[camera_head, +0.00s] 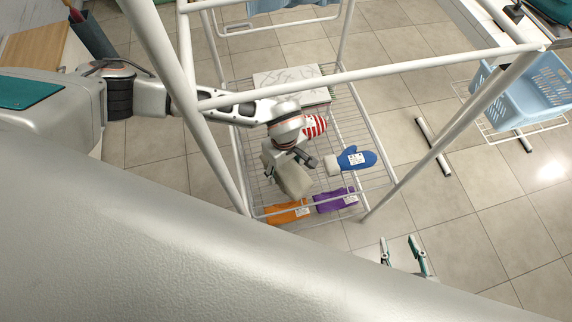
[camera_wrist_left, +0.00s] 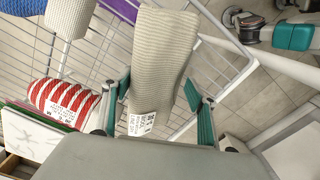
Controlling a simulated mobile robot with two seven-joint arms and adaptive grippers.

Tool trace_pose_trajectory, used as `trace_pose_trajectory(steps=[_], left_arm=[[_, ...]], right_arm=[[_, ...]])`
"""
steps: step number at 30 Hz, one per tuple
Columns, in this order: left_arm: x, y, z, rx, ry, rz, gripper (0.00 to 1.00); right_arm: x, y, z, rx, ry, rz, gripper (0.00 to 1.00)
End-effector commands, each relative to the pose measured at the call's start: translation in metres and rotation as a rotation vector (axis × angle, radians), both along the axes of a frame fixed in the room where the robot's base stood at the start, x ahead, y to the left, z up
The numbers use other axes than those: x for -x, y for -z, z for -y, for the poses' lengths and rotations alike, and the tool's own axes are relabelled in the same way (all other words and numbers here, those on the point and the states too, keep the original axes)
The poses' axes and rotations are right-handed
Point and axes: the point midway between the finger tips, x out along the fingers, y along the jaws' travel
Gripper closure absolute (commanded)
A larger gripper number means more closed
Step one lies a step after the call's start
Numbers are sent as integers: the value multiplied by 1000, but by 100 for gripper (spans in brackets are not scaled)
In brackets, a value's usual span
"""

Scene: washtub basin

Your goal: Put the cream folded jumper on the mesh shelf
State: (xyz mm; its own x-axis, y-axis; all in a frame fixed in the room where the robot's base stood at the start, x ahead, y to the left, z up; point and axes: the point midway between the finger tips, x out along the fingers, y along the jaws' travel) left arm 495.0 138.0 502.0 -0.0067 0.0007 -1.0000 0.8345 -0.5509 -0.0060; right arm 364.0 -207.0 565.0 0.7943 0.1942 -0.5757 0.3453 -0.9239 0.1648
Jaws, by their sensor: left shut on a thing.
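The cream folded jumper (camera_head: 293,178) is ribbed and carries a white tag. My left gripper (camera_head: 291,159) is shut on it over the mesh shelf (camera_head: 262,172). In the left wrist view the jumper (camera_wrist_left: 163,45) stands between the teal fingers of the left gripper (camera_wrist_left: 158,84), with shelf wires (camera_wrist_left: 105,42) behind it. I cannot tell whether the jumper touches the wires. My right gripper (camera_head: 399,242) is open and empty, low in the head view, outside the rack.
On the shelf are a red striped item (camera_head: 315,126), a blue mitten-shaped item (camera_head: 357,159), a purple item (camera_head: 335,200), an orange item (camera_head: 287,211) and a white patterned box (camera_head: 290,82). White rack posts (camera_head: 448,135) surround it. A blue basket (camera_head: 524,95) stands right.

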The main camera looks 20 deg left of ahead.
Motion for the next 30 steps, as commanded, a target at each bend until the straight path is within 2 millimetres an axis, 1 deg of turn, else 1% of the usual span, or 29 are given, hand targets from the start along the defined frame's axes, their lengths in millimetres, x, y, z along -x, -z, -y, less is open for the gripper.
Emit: trace_pose_trajectory(steps=[5,11,12,13,14,25,28,30], left_arm=[[-3,-1,1,2,1,6,71],[-2,2,1,1,0,5,71],[-2,2,0,1,0,5,34],[-2,2,0,1,0,5,27],[-2,2,0,1,0,5,25],[-2,-1,0,1,0,5,25],[-4,-12,0,1,1,10,25],[-6,-25,0,1,1,14,25]], right_arm=[[-3,-6,-2,-4,-2,11,60],[-3,-6,-3,-6,0,10,60],[-3,-5,-3,-7,1,8,60],[-3,-5,-3,-6,1,8,60],[-2,-4,-3,-7,2,6,60],[0,0,-1,-3,5,-1,60],[-3,-6,0,-3,6,9,60],[-6,-11,0,-1,7,16,60]])
